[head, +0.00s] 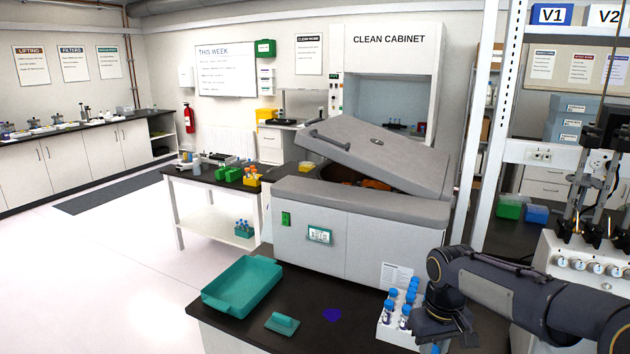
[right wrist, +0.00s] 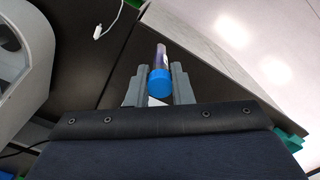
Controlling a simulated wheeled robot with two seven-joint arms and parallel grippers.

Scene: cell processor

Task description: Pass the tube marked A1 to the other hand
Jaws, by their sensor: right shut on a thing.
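My right gripper (right wrist: 159,85) is shut on a blue-capped tube (right wrist: 161,56) with a purplish body, seen between the two grey fingers in the right wrist view. Any A1 mark on it cannot be read. In the head view my right gripper (head: 441,329) is low at the right, beside a white rack (head: 386,335) holding several blue-capped tubes (head: 391,305). The held tube is mostly hidden there. My left gripper is not in view.
A large grey machine (head: 345,232) with a tilted lid stands behind. The bench middle has free room.

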